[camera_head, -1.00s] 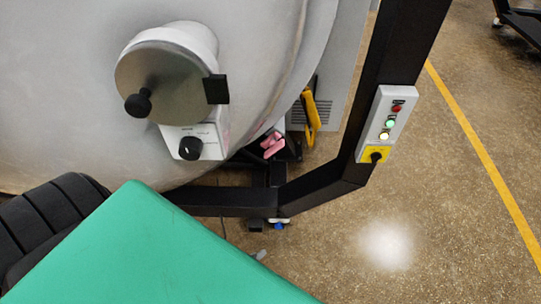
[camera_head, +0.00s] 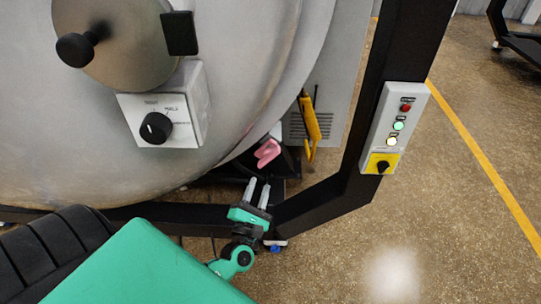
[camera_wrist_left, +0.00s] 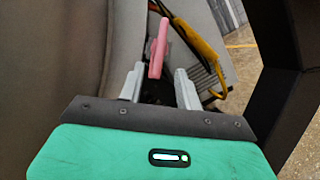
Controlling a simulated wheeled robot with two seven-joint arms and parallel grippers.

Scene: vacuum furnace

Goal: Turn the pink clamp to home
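The pink clamp (camera_head: 267,152) sits low at the furnace's lower right edge, beside the yellow handle. In the left wrist view the pink clamp (camera_wrist_left: 159,47) stands upright just beyond the fingertips, in line with the gap between them. My left gripper (camera_head: 257,187) is below the clamp in the head view, its fingers pointing up toward it. In the left wrist view my left gripper (camera_wrist_left: 158,78) is open, with nothing between its fingers. It appears apart from the clamp. My right gripper is not in view.
The yellow handle (camera_head: 311,128) is right of the clamp. The black frame (camera_head: 375,120) carries a control panel (camera_head: 396,127) with lit buttons. The grey furnace (camera_head: 235,90) with a knob box (camera_head: 168,118) fills the left. Open floor (camera_head: 450,210) lies right.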

